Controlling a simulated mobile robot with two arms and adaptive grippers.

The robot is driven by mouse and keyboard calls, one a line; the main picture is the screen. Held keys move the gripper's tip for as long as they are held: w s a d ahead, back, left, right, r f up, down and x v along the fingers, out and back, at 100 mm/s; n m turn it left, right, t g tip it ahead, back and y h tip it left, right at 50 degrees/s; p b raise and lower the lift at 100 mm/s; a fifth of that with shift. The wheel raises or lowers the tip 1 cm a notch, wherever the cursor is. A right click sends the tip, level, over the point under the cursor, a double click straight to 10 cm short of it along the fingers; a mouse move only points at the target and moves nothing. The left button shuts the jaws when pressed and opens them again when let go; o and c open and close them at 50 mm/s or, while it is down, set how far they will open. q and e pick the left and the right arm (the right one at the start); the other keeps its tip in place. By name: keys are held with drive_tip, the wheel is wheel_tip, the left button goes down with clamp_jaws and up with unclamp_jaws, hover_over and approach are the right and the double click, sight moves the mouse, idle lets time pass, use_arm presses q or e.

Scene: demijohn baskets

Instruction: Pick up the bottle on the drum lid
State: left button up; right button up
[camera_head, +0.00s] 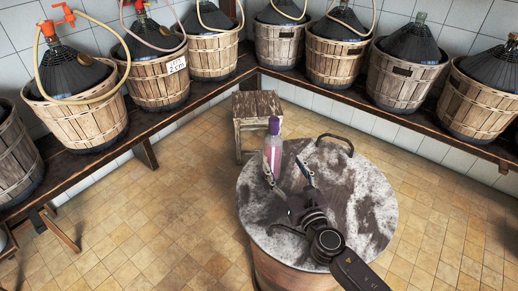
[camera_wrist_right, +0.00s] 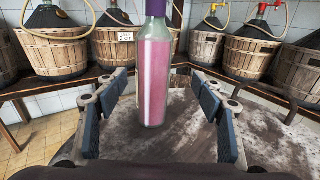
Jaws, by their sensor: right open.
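The bottle (camera_head: 273,148) stands upright near the far left edge of the round drum lid (camera_head: 355,205). It is clear glass with pink contents and a purple top. My right gripper (camera_head: 291,175) reaches over the lid from the lower right, its two fingers apart and pointing at the bottle. In the right wrist view, the bottle (camera_wrist_right: 154,75) stands upright between and beyond the open fingers, left of the middle, apart from the right finger. The bottle's top is cut off there. My left gripper is not in view.
A dark curved handle (camera_head: 336,140) rises at the lid's far edge. A small wooden stool (camera_head: 257,106) stands behind the drum. Several demijohns in wooden baskets (camera_head: 158,80) line the wall bench. Tiled floor (camera_head: 170,215) is open left of the drum.

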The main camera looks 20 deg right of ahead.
sight(276, 158)
drive_tip(key=shift+w+a, duration=0.2)
drive_tip(key=shift+a, duration=0.05)
drive_tip(key=shift+w+a, duration=0.1)
drive_tip(key=shift+w, duration=0.25)
drive_tip(key=shift+w+r, duration=0.1)
drive_tip(key=shift+w, duration=1.05)
drive_tip(key=w, duration=0.3)
drive_tip(key=shift+w+a, duration=0.3)
drive_tip(key=shift+a, duration=0.1)
drive_tip(key=shift+w+f, duration=0.25)
drive_tip(key=shift+w, duration=0.25)
drive_tip(key=c, duration=1.7)
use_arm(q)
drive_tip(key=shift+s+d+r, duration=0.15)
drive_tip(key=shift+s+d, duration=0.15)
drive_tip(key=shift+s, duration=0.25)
use_arm(e)
drive_tip(key=shift+r, duration=0.2)
clamp_jaws()
